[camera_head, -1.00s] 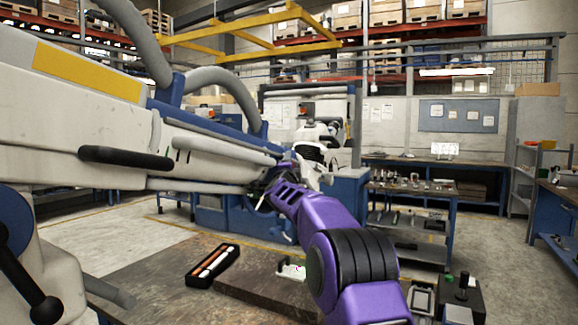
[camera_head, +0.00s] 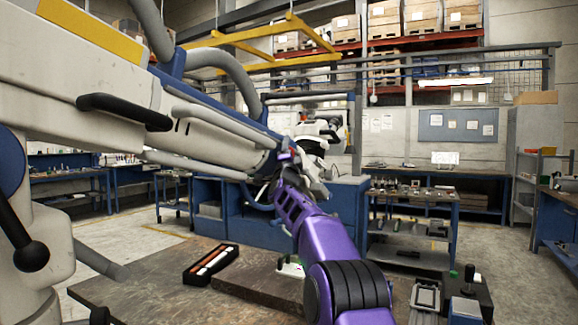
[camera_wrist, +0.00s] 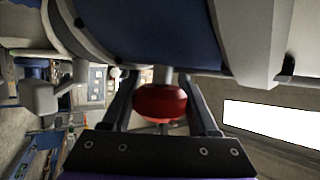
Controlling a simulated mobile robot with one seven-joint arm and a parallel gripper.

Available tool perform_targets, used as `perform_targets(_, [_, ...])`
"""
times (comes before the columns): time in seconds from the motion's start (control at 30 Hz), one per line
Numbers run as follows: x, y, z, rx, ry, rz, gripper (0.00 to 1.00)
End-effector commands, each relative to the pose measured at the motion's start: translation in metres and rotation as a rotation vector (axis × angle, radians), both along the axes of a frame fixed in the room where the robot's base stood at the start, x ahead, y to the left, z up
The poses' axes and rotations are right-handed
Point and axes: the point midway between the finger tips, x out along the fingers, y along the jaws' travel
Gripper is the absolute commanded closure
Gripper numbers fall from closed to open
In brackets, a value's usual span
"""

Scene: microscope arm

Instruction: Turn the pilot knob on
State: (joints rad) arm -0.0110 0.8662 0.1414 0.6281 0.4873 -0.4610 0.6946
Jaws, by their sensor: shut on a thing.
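In the wrist view a red knob (camera_wrist: 160,102) on a short pale stem sits between the two fingers of my gripper (camera_wrist: 165,100), which is shut on it. The stem leads up to a blue and white body (camera_wrist: 185,35). In the head view my purple arm reaches to the front end of a big white microscope arm (camera_head: 205,140) with a yellow stripe.
A table (camera_head: 140,290) below holds a black tray (camera_head: 211,264) with orange and white sticks. A black handle (camera_head: 125,110) juts from the white arm. A blue wheeled shelf (camera_head: 410,230) and a bulletin board (camera_head: 450,124) stand behind.

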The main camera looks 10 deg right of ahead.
Motion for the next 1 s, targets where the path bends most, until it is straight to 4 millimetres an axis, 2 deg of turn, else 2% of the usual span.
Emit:
perform_targets(0.03, [-0.0004, -0.0007, -0.0044, -0.017, -0.029, -0.002, 0.96])
perform_targets(0.2, [-0.0021, 0.0001, 0.0022, -0.054, -0.080, -0.002, 0.96])
perform_targets(0.53, [-0.0023, 0.0004, 0.0042, -0.060, -0.086, -0.001, 0.96])
perform_targets(0.57, [-0.0023, 0.0004, 0.0042, -0.061, -0.086, -0.002, 0.37])
perform_targets(0.6, [-0.0023, 0.0004, 0.0041, -0.061, -0.086, -0.002, 0.29])
perform_targets(0.7, [-0.0022, 0.0004, 0.0038, -0.060, -0.085, -0.001, 0.11])
perform_targets(1.0, [-0.0021, 0.0007, 0.0031, -0.059, -0.083, -0.001, 0.11])
